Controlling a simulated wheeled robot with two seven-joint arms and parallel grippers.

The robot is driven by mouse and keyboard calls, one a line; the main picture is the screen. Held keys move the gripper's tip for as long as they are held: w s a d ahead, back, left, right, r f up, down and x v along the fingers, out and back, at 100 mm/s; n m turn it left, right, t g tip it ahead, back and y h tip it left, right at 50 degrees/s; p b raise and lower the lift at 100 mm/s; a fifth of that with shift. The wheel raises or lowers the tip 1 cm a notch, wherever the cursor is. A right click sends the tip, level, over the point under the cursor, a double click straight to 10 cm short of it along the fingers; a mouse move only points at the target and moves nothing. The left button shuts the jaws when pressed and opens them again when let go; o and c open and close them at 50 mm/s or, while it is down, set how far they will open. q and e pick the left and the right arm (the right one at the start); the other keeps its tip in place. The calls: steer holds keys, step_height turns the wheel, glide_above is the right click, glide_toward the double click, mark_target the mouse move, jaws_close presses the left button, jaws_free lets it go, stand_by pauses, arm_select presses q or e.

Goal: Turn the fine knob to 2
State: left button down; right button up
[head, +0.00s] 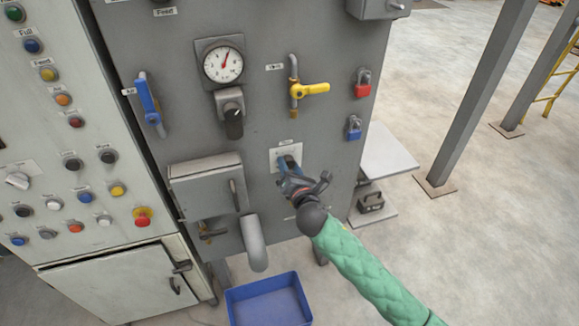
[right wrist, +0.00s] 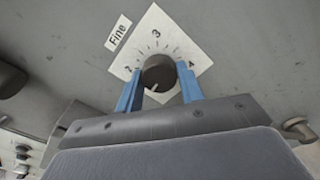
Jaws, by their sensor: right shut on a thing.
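The fine knob (right wrist: 158,72) is a dark round knob on a white dial plate (right wrist: 150,28) with a "Fine" label beside it. The plate shows a 3 at the top and a 4 at the right; a numeral at the left is partly hidden. A pale mark on the knob points down and slightly left in the right wrist view. My right gripper (right wrist: 160,88) has its blue fingers on both sides of the knob, shut on it. In the head view my right gripper (head: 289,164) covers the knob, in front of the white plate (head: 275,158). My left gripper is not seen.
Above are a gauge (head: 223,64), a black knob (head: 234,123) and a yellow-handled valve (head: 310,89). A grey box (head: 206,186) and a bent pipe (head: 254,243) are left of my gripper. A blue bin (head: 268,302) is below. Padlocks (head: 362,84) hang at right.

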steer(key=m, duration=0.3)
steer(key=shift+m, duration=0.4)
steer(key=m, duration=0.3)
steer(key=shift+m, duration=1.2)
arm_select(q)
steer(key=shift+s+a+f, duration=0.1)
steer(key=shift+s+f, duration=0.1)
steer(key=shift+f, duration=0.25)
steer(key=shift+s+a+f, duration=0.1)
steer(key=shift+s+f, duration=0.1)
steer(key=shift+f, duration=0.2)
arm_select(e)
steer(key=shift+m, duration=0.6)
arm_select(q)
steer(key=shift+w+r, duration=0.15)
arm_select(e)
steer(key=o, duration=1)
